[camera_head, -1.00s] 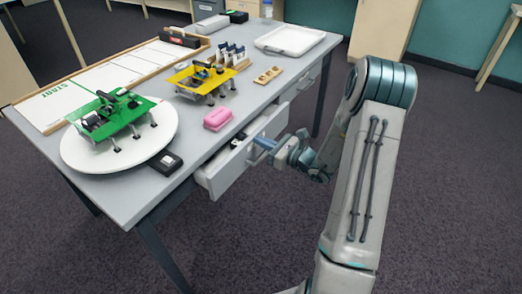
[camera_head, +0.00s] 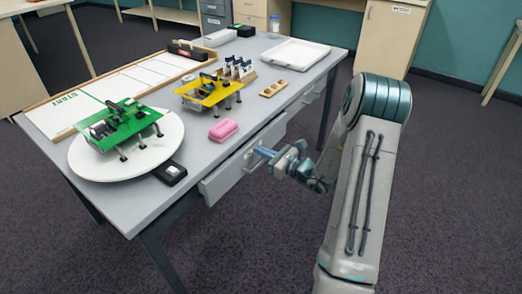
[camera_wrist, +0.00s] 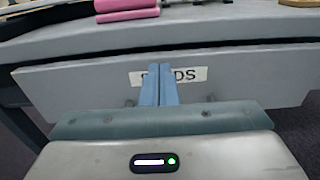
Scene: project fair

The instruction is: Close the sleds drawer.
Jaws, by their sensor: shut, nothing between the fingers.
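The sleds drawer (camera_head: 222,182) is under the near long side of the grey table. Its front stands out only slightly from the table edge, and its inside hardly shows. In the wrist view the grey drawer front (camera_wrist: 60,85) fills the middle, with a white label (camera_wrist: 190,76) partly covered by my fingers; the letters "DS" show. My gripper (camera_head: 262,156) is shut and empty, with its blue fingertips (camera_wrist: 160,82) at the drawer front near the label. I cannot tell for sure whether they touch.
On the table (camera_head: 215,150) stand a green sled (camera_head: 125,122) on a white round turntable (camera_head: 85,165), a yellow sled (camera_head: 208,92), a pink eraser-like block (camera_head: 223,130) and a white tray (camera_head: 293,53). A second drawer (camera_head: 313,92) sits farther along. The floor to the right is clear.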

